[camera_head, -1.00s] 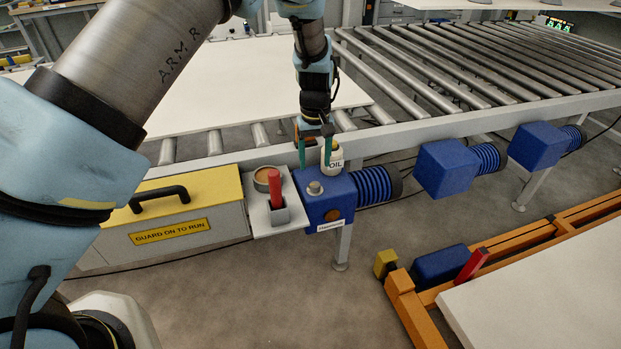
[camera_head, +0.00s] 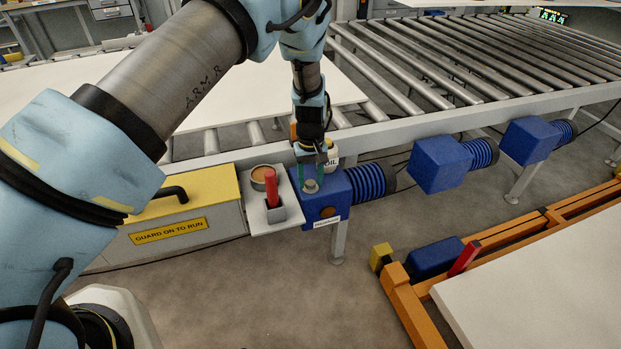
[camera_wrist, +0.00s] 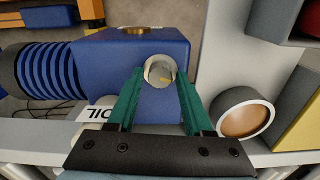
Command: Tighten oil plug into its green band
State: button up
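The oil plug (camera_head: 311,186) is a small pale metal cap on top of the blue gearbox housing (camera_head: 337,184). In the wrist view the plug (camera_wrist: 160,71) shows as a round cap with a small yellowish mark. My gripper (camera_head: 311,181) points down over the housing. Its two green fingers stand apart, with the plug between their tips in the wrist view (camera_wrist: 160,77). A small gap shows on either side, so it looks open and not clamped. I cannot make out a green band; the fingers and the view angle may hide it.
A white OIL container (camera_head: 332,158) stands close behind the gripper. Left of the housing are a red lever (camera_head: 271,187) and a round brown-filled cup (camera_head: 262,174), then the yellow guard box (camera_head: 205,197). The roller conveyor (camera_head: 450,75) runs behind.

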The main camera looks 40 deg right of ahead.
aim_at(310, 182)
grip_shut()
jog(key=m+b, duration=0.2)
jog(key=b, duration=0.1)
jog(key=shift+f, duration=0.3)
jog(key=m, duration=0.1)
jog(key=m+b, duration=0.1)
jog(key=m, duration=0.1)
jog(key=shift+r, duration=0.25)
jog(key=shift+o, duration=1.6)
grip_release()
jog(key=shift+r, duration=0.1)
notch_tip(310, 182, up, 11)
jog(key=b, duration=0.3)
